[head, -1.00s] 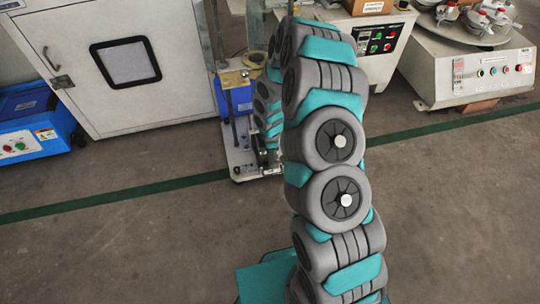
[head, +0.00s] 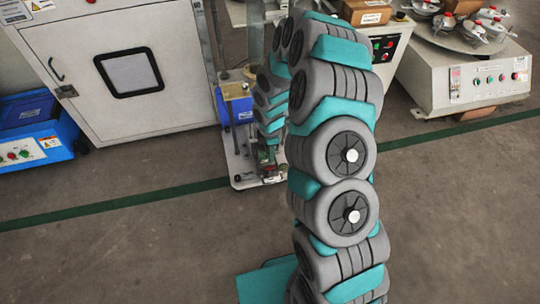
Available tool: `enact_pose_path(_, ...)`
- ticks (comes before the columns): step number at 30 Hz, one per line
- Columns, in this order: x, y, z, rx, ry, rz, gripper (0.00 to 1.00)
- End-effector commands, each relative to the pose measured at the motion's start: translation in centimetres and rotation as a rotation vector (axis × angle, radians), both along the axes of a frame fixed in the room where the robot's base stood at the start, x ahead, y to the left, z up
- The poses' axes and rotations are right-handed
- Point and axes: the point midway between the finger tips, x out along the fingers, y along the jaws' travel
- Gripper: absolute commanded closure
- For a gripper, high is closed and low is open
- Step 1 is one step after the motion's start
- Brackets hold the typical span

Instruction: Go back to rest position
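My grey and teal arm (head: 335,160) rises from the lower right, bends over at the top and reaches down on its far side. My gripper (head: 269,172) is small and dark at the low end of that far section, partly hidden behind my own arm. It is in front of a small testing stand with a blue box (head: 236,104) and a pale base plate (head: 243,180). I cannot tell whether the fingers are open or shut, whether they hold anything, or whether they touch the stand.
A white cabinet (head: 122,75) with a dark window stands at the back left, beside a blue machine (head: 45,150). A white control box (head: 380,50) and a machine with a round plate (head: 470,75) stand at the back right. The floor (head: 130,250) in front is clear, crossed by a green line.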

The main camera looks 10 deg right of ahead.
Motion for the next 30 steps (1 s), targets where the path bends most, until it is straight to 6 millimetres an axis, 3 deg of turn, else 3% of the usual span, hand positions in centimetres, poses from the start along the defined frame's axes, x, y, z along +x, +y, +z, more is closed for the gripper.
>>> enact_pose_path(17, -0.1, 0.0, 0.5, 0.000, 0.000, -0.010, 0.72)
enact_pose_path(20, -0.5, 0.1, 2.2, -0.002, 0.001, -0.051, 0.72)
enact_pose_path(30, -5.4, 0.3, 13.0, -0.023, 0.024, -0.360, 0.72)
